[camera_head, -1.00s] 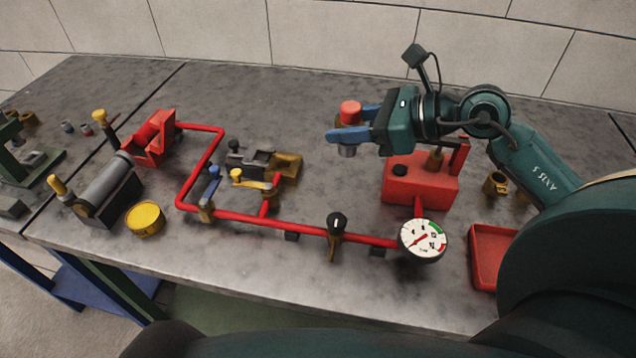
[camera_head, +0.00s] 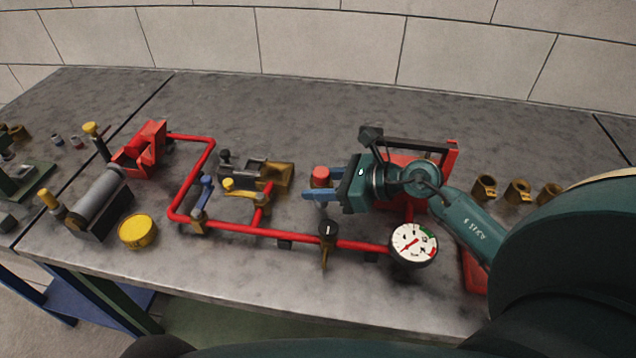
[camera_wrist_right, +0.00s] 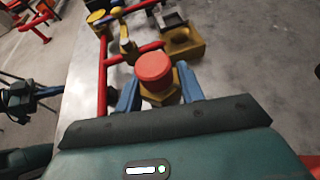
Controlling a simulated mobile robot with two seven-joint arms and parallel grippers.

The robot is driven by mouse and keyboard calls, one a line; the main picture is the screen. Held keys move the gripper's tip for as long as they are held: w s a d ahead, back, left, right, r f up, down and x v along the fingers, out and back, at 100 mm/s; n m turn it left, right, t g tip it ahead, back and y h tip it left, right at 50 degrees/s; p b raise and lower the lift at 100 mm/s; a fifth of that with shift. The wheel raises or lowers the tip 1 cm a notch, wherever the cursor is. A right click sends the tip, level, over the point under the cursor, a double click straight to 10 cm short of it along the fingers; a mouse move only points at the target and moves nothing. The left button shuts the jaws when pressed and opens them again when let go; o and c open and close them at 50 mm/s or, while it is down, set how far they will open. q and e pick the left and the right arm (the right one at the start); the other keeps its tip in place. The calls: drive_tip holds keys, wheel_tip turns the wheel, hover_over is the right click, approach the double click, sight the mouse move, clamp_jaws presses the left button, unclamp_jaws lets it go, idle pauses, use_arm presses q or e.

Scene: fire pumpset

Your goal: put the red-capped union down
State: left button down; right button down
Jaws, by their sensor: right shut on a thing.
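The red-capped union (camera_head: 320,177) is between the blue fingers of my right gripper (camera_head: 322,190), which is shut on it. In the right wrist view the union (camera_wrist_right: 154,72) shows its round red cap on top and a brass hex body below, with a blue finger on each side. In the head view it is low over the bench, right of the brass block; the gripper hides its underside, so I cannot tell whether it touches the bench.
A brass block with a round socket (camera_wrist_right: 184,40) lies just beyond the union. Red piping (camera_head: 290,233) with a black-knobbed valve (camera_head: 328,232) and a gauge (camera_head: 413,245) runs in front. A red box (camera_head: 405,167) stands behind my right arm. Bare bench lies behind (camera_head: 300,120).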

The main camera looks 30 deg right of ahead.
drive_tip(key=shift+w+a+f, duration=0.15)
drive_tip(key=shift+w+a, duration=0.05)
drive_tip(key=shift+w, duration=0.2)
drive_tip(key=shift+s+f, duration=0.1)
drive_tip(key=shift+f, duration=0.2)
drive_tip(key=shift+f, duration=0.15)
drive_tip(key=c, duration=0.9)
unclamp_jaws()
drive_tip(key=shift+f, duration=0.1)
